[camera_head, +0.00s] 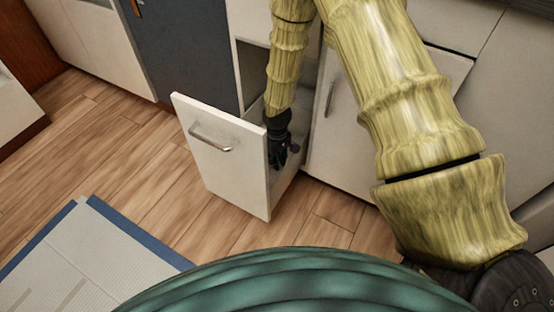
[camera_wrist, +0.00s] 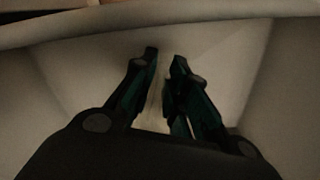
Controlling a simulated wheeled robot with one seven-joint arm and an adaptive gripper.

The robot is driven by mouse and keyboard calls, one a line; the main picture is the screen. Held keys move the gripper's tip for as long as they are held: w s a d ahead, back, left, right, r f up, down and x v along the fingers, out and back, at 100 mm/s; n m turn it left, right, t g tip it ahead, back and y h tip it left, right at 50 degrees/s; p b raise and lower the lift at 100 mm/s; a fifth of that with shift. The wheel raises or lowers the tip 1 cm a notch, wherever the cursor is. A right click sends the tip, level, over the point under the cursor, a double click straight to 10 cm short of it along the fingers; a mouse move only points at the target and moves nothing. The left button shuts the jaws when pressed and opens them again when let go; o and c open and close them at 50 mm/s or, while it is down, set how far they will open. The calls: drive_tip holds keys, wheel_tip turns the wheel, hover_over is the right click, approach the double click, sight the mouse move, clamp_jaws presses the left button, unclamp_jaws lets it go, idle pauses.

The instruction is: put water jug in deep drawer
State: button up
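The deep drawer (camera_head: 222,140) is pulled out, with a white front and a metal bar handle. My gripper (camera_head: 279,150) reaches down into it from above, just behind the front panel. In the wrist view my gripper (camera_wrist: 166,62) has its two dark fingers a little apart, with a narrow gap between the tips. A pale strip shows in that gap; I cannot tell whether it is drawer surface or an object. Pale drawer walls surround the fingers there. I cannot make out a water jug in either view. The drawer's floor is mostly hidden by my arm and the front panel.
White cabinet doors (camera_head: 345,125) stand right of the drawer, and a dark blue-grey panel (camera_head: 188,50) stands left of it. A pale mat with a blue border (camera_head: 85,262) lies on the wooden floor at lower left. The floor (camera_head: 110,150) left of the drawer is clear.

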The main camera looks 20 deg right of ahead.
drive_tip(key=shift+o, duration=0.3)
wheel_tip(320, 180, up, 12)
drive_tip(key=p, duration=0.5)
drive_tip(key=shift+r+p, duration=0.1)
drive_tip(key=shift+p, duration=0.3)
idle(0.9)
